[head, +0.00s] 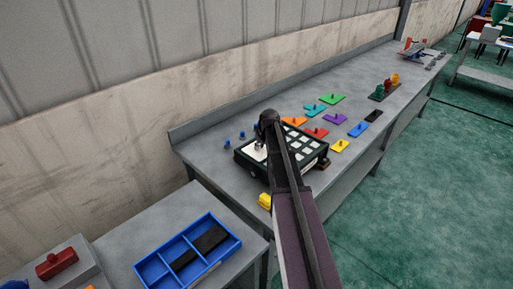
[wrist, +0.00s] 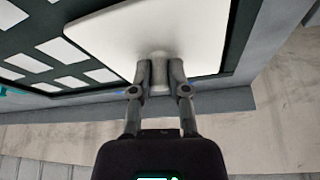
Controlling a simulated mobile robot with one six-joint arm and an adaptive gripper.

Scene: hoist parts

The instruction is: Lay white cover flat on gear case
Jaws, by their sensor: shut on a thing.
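The white cover (wrist: 130,32) is a flat plate with a round knob. My gripper (wrist: 160,76) is shut on that knob. In the wrist view the cover lies over one end of the black case (wrist: 50,88), which has white squares on its top. I cannot tell whether the cover touches the case or hovers just above it. In the head view the black case (head: 319,153) sits on the long grey bench, and part of the white cover (head: 250,151) shows at its left. My arm hides part of the case there. No other thing looks like a gear case.
Several coloured plates with knobs, such as a purple one (head: 334,118) and a green one (head: 333,98), lie behind and right of the case. Small blue pieces (head: 241,134) stand near the wall. A yellow piece (head: 264,201) is in front. A blue tray (head: 187,252) is on the nearer table.

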